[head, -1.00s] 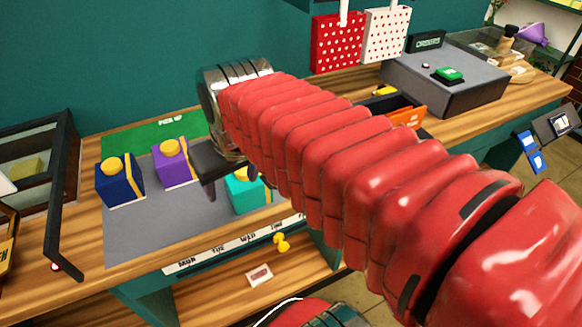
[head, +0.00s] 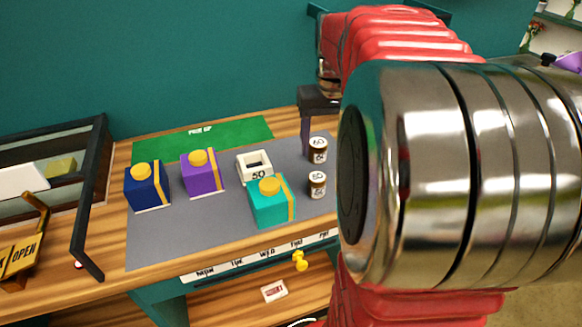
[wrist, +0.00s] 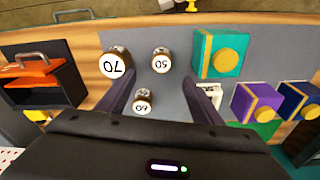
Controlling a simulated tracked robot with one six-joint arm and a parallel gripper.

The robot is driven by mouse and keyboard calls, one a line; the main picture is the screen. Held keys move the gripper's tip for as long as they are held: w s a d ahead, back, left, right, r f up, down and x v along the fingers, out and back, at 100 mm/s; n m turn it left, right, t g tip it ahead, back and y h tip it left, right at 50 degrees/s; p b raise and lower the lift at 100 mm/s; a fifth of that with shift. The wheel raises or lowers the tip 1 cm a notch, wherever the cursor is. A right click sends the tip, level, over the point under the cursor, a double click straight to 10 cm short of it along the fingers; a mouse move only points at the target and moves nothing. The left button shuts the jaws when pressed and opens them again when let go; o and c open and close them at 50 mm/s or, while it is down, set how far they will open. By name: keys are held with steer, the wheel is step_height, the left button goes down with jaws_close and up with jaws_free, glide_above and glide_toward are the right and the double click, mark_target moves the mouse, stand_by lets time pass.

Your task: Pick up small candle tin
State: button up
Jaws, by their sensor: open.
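Several dark jar-like tins with white number labels stand on the grey mat (head: 150,245). In the wrist view the smallest-looking ones are the 50 tin (wrist: 161,62) and the 60 tin (wrist: 144,102); the larger 70 tin (wrist: 115,62) is beside them. In the head view, the 50 tin (head: 317,185) stands in front of the 60 tin (head: 318,150); the 70 tin is hidden. My gripper (wrist: 158,78) is open and empty above the tins, its fingers on either side of the 50 and 60 tins in the picture. In the head view only one finger shows clearly.
A teal box (head: 270,205) stands left of the tins, with a white square holder marked 50 (head: 255,165) behind it. A purple box (head: 201,175) and a navy box (head: 147,188) are farther left. An orange-and-black container (wrist: 40,80) is in the wrist view.

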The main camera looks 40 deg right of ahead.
mark_target(317, 177)
steer(key=f, duration=0.5)
steer(key=w+f, duration=0.1)
steer(key=f, duration=0.2)
steer(key=shift+d, duration=0.15)
steer(key=shift+f, duration=0.3)
steer(key=shift+w+f, duration=0.25)
steer(key=shift+f, duration=1.05)
steer(key=shift+w+f, duration=0.2)
steer(key=shift+f, duration=1.05)
steer(key=c, duration=1.2)
